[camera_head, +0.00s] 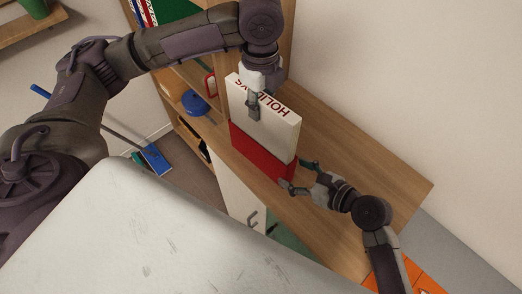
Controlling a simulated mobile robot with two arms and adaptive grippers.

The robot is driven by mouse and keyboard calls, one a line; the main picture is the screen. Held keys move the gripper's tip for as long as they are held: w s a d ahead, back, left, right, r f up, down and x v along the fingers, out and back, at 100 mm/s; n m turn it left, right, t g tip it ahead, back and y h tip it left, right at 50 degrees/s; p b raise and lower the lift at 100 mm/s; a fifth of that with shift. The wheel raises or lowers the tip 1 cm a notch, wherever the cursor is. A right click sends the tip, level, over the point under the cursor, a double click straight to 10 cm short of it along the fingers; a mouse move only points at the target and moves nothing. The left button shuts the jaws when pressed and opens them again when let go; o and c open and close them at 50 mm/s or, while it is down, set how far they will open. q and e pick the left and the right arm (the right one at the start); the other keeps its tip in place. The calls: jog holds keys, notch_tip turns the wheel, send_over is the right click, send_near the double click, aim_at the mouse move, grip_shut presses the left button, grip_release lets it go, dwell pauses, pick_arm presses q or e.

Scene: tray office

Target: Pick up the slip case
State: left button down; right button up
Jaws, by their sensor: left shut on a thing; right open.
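The slip case is a boxy, upright thing with a white upper part (281,135) bearing dark red letters and a red lower part (258,152). It stands at the front of the wooden shelf top (370,185). I cannot tell whether its bottom touches the wood. My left gripper (253,104) comes down from above and is shut on the top of the white part, covering some letters. My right gripper (297,175) is open at the lower right corner of the red part, its fingertips close to it; contact is unclear.
A blue round object (195,103) and a red-rimmed item (210,85) sit on the shelves to the left. A white cabinet door (235,190) is below. A blue-headed broom (155,159) is on the floor. The wooden top is clear to the right, up to the wall.

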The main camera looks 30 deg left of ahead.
aim_at(291, 170)
jog(key=shift+x, duration=0.95)
jog(key=shift+w+a+f, duration=0.2)
jog(key=shift+a, duration=0.35)
jog(key=x, duration=0.3)
jog(key=shift+w+a+f+p, duration=0.1)
jog(key=shift+a+p, duration=0.05)
jog(key=shift+p, duration=0.2)
jog(key=shift+w+a+f, duration=0.1)
jog(key=shift+a+f, duration=0.1)
jog(key=shift+a, duration=0.15)
jog(key=shift+d, duration=0.1)
jog(key=shift+c, duration=0.2)
jog(key=shift+c, duration=1.4)
jog(key=c, duration=1)
